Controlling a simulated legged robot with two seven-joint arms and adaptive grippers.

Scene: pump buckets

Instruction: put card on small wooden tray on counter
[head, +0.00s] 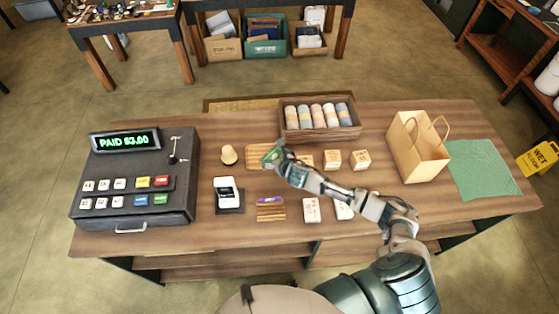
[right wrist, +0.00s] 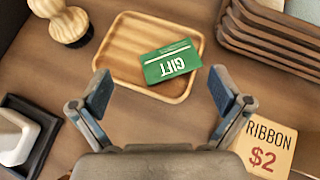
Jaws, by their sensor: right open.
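The green gift card (right wrist: 170,64) lies on the small wooden tray (right wrist: 118,62) in the right wrist view, turned at a slant. Its right end reaches the tray's right rim; I cannot tell whether it rests on the rim or inside it. In the head view, the card (head: 269,156) shows at the right part of the tray (head: 254,162), partly behind my gripper. My right gripper (right wrist: 165,95) is open and empty, its fingers apart on either side of the tray's near side; it also shows in the head view (head: 281,155). My left gripper is not in view.
A wooden knobbed stamp (head: 229,155) stands left of the tray, and a card reader (head: 228,194) is in front. A ribbon price block (right wrist: 268,145) is close to the right finger. A crate of rolls (head: 288,118) stands behind. The register (head: 135,185) fills the left.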

